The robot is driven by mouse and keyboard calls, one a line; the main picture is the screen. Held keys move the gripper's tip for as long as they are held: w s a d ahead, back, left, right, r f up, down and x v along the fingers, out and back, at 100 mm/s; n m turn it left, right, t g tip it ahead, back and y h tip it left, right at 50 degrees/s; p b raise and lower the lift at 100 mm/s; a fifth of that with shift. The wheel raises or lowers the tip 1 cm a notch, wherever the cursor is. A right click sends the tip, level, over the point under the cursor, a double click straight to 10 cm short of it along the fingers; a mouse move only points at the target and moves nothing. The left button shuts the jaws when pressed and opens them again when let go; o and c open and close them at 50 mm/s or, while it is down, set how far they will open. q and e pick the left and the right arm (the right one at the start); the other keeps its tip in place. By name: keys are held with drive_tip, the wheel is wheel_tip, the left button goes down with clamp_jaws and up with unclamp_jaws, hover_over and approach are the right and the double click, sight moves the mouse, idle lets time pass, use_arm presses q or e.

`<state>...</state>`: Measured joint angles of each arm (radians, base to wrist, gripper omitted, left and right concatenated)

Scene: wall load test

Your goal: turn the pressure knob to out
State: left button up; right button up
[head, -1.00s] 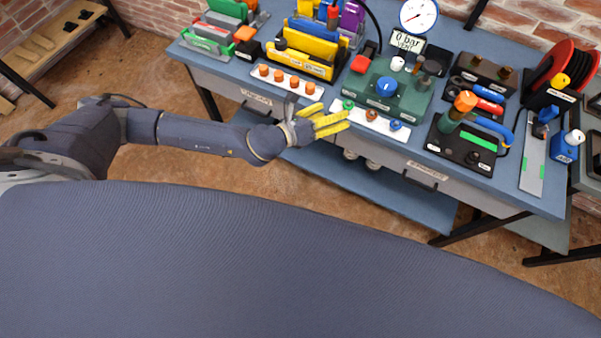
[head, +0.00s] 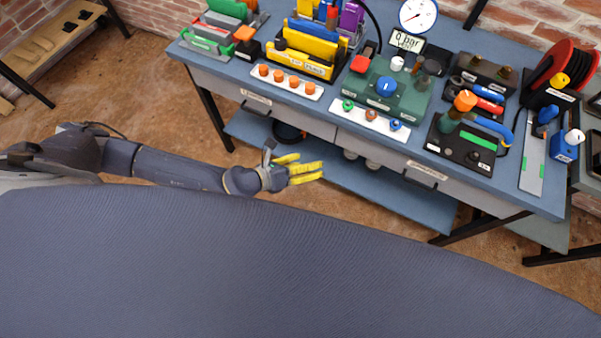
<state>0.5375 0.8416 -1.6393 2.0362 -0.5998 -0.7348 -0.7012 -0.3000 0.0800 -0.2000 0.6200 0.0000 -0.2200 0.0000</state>
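The blue pressure knob (head: 386,87) sits on top of a green box (head: 407,103) on the workbench. Its small pale mark is too small to read for direction. Behind it stand a round white dial gauge (head: 418,14) and a small display (head: 407,41) that reads 0 bar, with VENT below. My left gripper (head: 311,168) has yellow fingers, set apart with nothing between them. It is in front of the bench and below its top edge, well away from the knob. My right gripper is not in the head view.
A red button block (head: 360,64) and a white cap (head: 397,63) are close to the knob. A white strip with coloured buttons (head: 372,116) lies in front of the green box. Another strip with orange knobs (head: 286,82) is to its left. Bench drawers (head: 385,152) face my gripper.

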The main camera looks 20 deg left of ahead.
use_arm(q)
drive_tip(key=shift+s+a+f+g, duration=0.2)
drive_tip(key=shift+s+f, duration=0.25)
drive_tip(key=shift+s, duration=0.25)
drive_tip(key=shift+s+a+f+g, duration=0.1)
drive_tip(key=shift+s+a+f, duration=0.1)
drive_tip(key=shift+s+f, duration=0.35)
drive_tip(key=shift+s+r, duration=0.1)
